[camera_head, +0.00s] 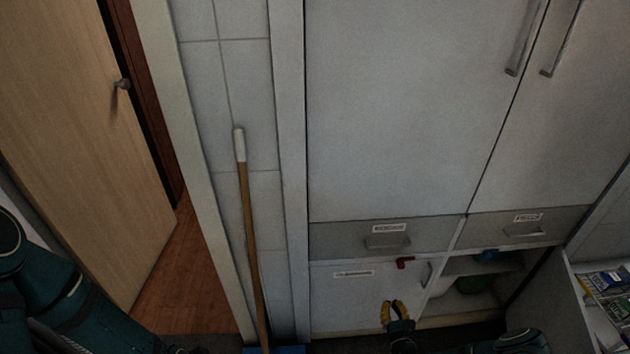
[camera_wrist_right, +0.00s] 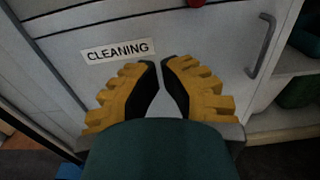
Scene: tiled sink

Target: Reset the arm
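My right gripper (camera_head: 394,304) is low in the head view, in front of the white lower cupboard door. Its two yellow fingers with black inner pads also fill the middle of the right wrist view (camera_wrist_right: 160,64). The fingers lean inward and their tips almost meet, with only a thin gap and nothing held between them. The dark green part of my left arm (camera_head: 75,300) is at the lower left of the head view. My left gripper is out of view.
The cupboard door carries a CLEANING label (camera_wrist_right: 118,51) and a metal handle (camera_wrist_right: 262,46). A red item (camera_head: 404,262) is at its top edge. Open shelves (camera_head: 480,300) are to the right. A wooden-handled pole (camera_head: 251,240) stands left, beside a wooden door (camera_head: 80,130).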

